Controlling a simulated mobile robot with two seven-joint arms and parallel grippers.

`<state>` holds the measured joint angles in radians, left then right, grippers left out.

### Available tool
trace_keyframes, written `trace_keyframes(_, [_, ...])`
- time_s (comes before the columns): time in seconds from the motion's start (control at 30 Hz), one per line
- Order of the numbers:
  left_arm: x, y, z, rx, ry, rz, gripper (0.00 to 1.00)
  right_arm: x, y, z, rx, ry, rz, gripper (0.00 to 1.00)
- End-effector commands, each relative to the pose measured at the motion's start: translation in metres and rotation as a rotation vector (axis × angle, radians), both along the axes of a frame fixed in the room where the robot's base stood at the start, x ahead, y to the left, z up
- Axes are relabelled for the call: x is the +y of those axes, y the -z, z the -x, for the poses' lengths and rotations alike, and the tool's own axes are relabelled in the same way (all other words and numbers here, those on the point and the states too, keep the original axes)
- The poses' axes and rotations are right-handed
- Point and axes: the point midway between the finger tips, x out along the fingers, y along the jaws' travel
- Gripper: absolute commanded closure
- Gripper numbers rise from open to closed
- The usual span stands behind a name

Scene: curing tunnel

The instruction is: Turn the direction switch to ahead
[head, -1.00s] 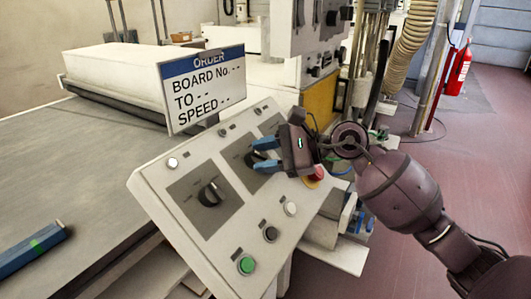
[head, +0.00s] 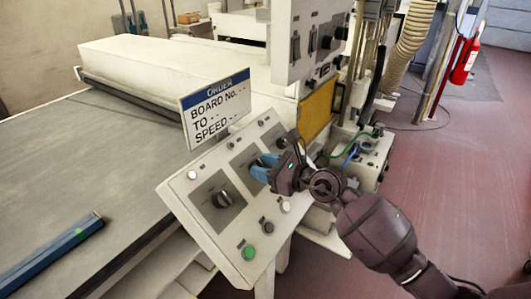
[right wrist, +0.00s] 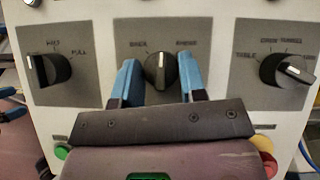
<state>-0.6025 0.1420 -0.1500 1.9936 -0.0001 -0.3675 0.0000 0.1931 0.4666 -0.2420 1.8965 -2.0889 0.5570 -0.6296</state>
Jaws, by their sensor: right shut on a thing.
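The sloped white control panel (head: 190,215) carries several dark knobs on grey plates. The direction switch (right wrist: 160,72) is the middle black knob in the right wrist view, with one label on each side above it. Its white pointer stands nearly straight up; the small labels are hard to read. My right gripper (right wrist: 158,82) is shut on this knob, one blue finger on each side. In the head view my right gripper (head: 262,168) is at the middle plate, and its fingers hide most of the knob. My left gripper is not in view.
An order sign (head: 215,108) stands behind the panel. Another knob (head: 222,198) is left of the gripper, and a third knob (right wrist: 288,71) is to the right in the wrist view. A green button (head: 248,252) is below. A blue bar (head: 50,255) lies on the grey table (head: 70,170).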

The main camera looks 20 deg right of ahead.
Motion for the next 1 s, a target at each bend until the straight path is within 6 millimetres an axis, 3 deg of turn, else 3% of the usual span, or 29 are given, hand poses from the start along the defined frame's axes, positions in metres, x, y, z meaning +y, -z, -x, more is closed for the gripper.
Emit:
trace_keyframes(0.03, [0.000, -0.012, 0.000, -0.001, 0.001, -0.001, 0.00, 0.000, -0.005, 0.000, 0.017, 0.027, -0.023, 0.85])
trace_keyframes(0.1, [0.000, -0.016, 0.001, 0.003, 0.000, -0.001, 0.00, 0.000, -0.004, 0.000, 0.038, 0.063, -0.052, 0.85])
trace_keyframes(0.43, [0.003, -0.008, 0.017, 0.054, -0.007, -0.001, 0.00, 0.002, -0.001, 0.001, 0.144, 0.238, -0.191, 0.85])
trace_keyframes(1.0, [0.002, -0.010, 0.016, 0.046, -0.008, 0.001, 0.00, 0.003, -0.001, 0.002, 0.256, 0.422, -0.331, 0.85])
